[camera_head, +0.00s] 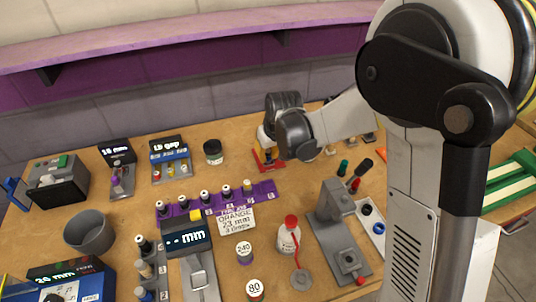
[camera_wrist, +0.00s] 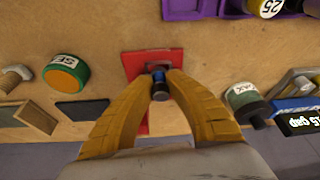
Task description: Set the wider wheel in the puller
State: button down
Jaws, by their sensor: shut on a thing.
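My gripper (camera_wrist: 161,74) is shut on a small dark piece with a blue band (camera_wrist: 160,88), held between its yellow fingertips over a flat red plate (camera_wrist: 136,66). In the head view my gripper (camera_head: 266,142) is at the back of the bench, above the red plate (camera_head: 257,160). Whether the piece touches the plate, I cannot tell. A grey bench device with an upright block and dark handle (camera_head: 334,206), possibly the puller, stands right of centre. Beside it, a pale tray (camera_head: 381,243) holds a black ring (camera_head: 367,209) and a blue ring (camera_head: 379,228). I cannot tell which wheel is wider.
A purple rack (camera_head: 213,203) with several posts crosses the bench middle. A grey cup (camera_head: 90,233) is at left. In the wrist view, a green-and-orange tin (camera_wrist: 66,76) and a dark jar (camera_wrist: 245,101) flank my gripper.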

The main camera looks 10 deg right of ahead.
jog(key=shift+f, duration=0.2)
dwell(0.4)
jog(key=c, duration=1.4)
grip_release()
jog(key=shift+r, duration=0.1)
